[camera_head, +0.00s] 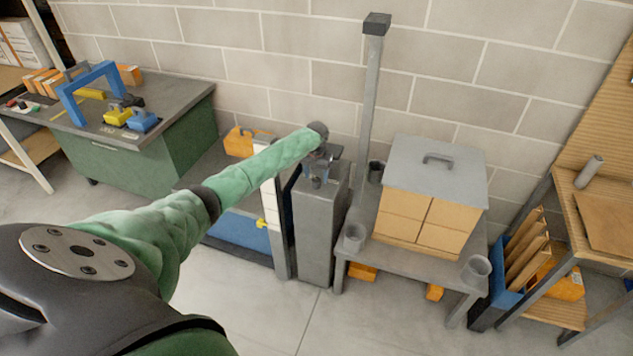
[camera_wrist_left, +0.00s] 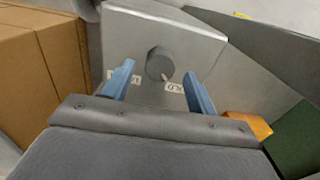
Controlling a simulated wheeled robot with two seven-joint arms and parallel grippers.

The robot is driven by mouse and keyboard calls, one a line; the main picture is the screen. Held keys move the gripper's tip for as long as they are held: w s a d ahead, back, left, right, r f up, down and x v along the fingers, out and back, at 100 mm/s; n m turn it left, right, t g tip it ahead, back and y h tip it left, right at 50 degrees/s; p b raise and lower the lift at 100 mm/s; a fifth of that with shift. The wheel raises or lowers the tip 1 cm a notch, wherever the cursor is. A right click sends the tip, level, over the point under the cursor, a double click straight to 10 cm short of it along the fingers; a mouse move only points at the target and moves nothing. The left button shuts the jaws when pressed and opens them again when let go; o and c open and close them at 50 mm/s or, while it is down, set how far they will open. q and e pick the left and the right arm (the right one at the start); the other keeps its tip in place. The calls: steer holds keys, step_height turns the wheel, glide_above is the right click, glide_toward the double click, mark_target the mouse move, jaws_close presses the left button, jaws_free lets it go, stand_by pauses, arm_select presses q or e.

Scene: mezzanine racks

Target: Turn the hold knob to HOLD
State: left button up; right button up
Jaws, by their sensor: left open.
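The hold knob (camera_wrist_left: 160,62) is a dark grey round knob on the light grey top of a post (camera_wrist_left: 190,35), in the left wrist view. A white label reading roughly "HOLD" (camera_wrist_left: 175,88) sits below right of it, and another, partly hidden label is at lower left. A small pale mark shows at the knob's lower edge. My left gripper (camera_wrist_left: 160,70) is open, its blue fingers on either side of the knob with gaps. In the head view the left gripper (camera_head: 317,174) is over the grey post (camera_head: 314,235), hiding the knob. My right gripper is not in view.
Right of the post stands a grey table (camera_head: 420,272) with a lidded box (camera_head: 430,195) and cups. A tall thin pole (camera_head: 370,90) rises behind. A green bench (camera_head: 130,160) is at left. A block wall closes the back.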

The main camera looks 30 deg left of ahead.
mark_target(316, 179)
arm_select(q)
step_height(316, 179, up, 4)
steer(key=shift+f+b, duration=0.25)
steer(key=shift+b, duration=0.3)
steer(key=shift+r, duration=0.65)
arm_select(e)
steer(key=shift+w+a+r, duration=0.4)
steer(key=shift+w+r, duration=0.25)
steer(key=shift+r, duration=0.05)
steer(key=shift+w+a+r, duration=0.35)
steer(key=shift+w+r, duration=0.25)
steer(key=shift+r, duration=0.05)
arm_select(q)
steer(key=shift+f, duration=0.1)
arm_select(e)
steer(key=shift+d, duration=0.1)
